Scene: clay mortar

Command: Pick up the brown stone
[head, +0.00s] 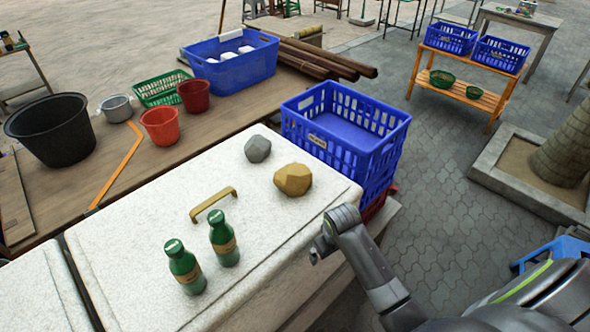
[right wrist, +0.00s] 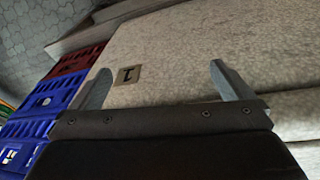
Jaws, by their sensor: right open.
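The brown stone (head: 293,179) sits on the white speckled chest lid (head: 150,215), near its right edge. It does not show in the right wrist view. My right gripper (head: 318,252) is beside the chest's right edge in the head view, below and to the right of the stone and apart from it. In the right wrist view my right gripper (right wrist: 163,85) is open and empty, with its two fingers wide apart facing the pale side of the chest. My left gripper is not in view.
A grey stone (head: 258,149) lies just behind the brown one. A brass handle (head: 213,203) and two green bottles (head: 223,240) are on the lid to the left. Blue crates (head: 345,135) stand behind the chest's right corner. Paved floor (head: 440,190) is open at right.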

